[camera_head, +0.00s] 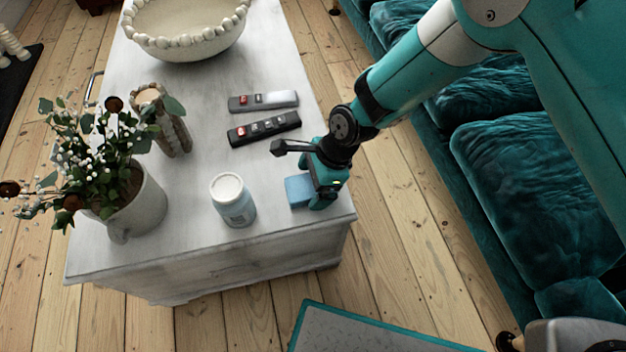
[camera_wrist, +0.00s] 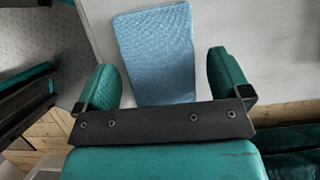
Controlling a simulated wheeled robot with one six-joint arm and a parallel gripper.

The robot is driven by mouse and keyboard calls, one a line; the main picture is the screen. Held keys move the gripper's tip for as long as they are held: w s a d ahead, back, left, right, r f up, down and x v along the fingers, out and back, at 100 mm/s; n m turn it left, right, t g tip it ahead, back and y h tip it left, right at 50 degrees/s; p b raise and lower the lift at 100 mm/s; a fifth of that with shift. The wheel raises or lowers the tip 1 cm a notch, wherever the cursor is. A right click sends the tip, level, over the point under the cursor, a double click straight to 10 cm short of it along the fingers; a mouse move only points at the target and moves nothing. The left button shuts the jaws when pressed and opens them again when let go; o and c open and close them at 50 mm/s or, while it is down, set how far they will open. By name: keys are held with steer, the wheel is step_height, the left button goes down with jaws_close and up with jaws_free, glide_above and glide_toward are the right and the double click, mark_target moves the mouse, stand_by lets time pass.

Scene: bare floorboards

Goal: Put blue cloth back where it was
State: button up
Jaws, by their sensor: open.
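The blue cloth (camera_head: 299,191) is a small folded blue rectangle lying on the white table near its right front corner. In the wrist view the blue cloth (camera_wrist: 155,50) lies flat, with its near part between my two fingers and its far part reaching beyond them. My gripper (camera_head: 318,190) is at the table's right edge, right over the cloth's right side and hiding part of it. In the wrist view my gripper (camera_wrist: 170,82) is open, one finger on each side of the cloth, with gaps between the fingers and the cloth.
The white table (camera_head: 195,225) also holds a white-lidded jar (camera_head: 233,200) left of the cloth, a black remote (camera_head: 264,128), a grey remote (camera_head: 263,102), a potted plant (camera_head: 130,205), a wooden ornament (camera_head: 165,120) and a beaded bowl (camera_head: 190,28). A teal sofa (camera_head: 520,160) stands at right.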

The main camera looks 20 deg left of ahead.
steer(key=p+v, duration=0.2)
steer(key=v, duration=0.9)
steer(key=shift+r+p, duration=0.3)
steer(key=shift+r, duration=0.05)
steer(key=shift+w+d, duration=0.1)
steer(key=s+d+r+n+t, duration=0.1)
steer(key=d+r+n, duration=0.35)
steer(key=r, duration=0.35)
steer(key=d+r+n, duration=0.3)
steer(key=d+r, duration=0.2)
steer(key=r, duration=0.3)
steer(key=s+d+r+n+t, duration=0.1)
steer(key=s+d+r+n, duration=0.7)
steer(key=s+d+n, duration=0.3)
steer(key=shift+s+d+r, duration=0.25)
steer(key=shift+d+r, duration=0.15)
steer(key=shift+d, duration=0.3)
steer(key=shift+c, duration=0.2)
